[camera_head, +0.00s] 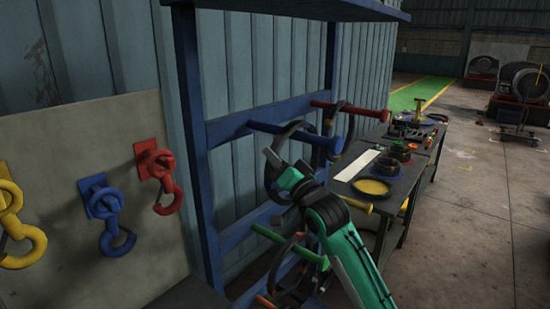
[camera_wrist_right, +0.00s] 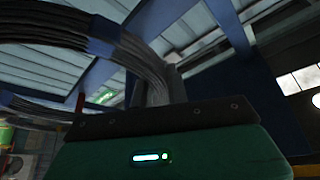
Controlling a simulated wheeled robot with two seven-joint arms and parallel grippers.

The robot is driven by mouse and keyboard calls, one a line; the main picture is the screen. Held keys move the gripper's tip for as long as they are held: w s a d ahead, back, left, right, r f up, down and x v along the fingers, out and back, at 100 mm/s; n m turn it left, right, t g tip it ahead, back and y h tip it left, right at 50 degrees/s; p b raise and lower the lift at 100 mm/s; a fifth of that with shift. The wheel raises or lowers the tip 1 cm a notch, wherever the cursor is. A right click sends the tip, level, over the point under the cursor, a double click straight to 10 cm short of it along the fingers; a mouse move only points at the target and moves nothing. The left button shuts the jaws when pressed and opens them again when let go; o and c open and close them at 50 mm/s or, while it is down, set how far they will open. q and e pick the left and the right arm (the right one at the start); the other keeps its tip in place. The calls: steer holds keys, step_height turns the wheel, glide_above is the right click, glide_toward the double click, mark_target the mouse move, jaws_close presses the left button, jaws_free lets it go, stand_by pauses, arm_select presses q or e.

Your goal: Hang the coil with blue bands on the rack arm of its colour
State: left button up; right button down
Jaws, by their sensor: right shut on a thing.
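The coil with blue bands is a dark cable loop (camera_head: 284,139) at the blue rack arm (camera_head: 300,134) in the head view. In the right wrist view its cable strands (camera_wrist_right: 35,28) arc across the top left, with a blue band (camera_wrist_right: 103,36). My right gripper (camera_head: 273,163) is shut on this coil, just below the blue arm. The coil's top is close to the blue arm; I cannot tell whether the arm passes through the loop. My left gripper is not in view.
The blue rack frame (camera_head: 193,130) also carries a red arm (camera_head: 347,109), a yellow arm (camera_head: 355,203) and a green arm (camera_head: 275,237). Dark coils hang near the red and green arms. Coloured hooks (camera_head: 108,212) hang on the left panel. A cluttered workbench (camera_head: 412,172) stands right.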

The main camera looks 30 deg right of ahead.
steer(key=shift+s+f, duration=0.1)
steer(key=shift+f, duration=0.05)
stand_by(0.5)
steer(key=c, duration=1.3)
jaws_free()
steer(key=shift+f, duration=0.25)
steer(key=b+v, duration=0.5)
steer(key=v, duration=0.8)
steer(key=shift+s, duration=0.4)
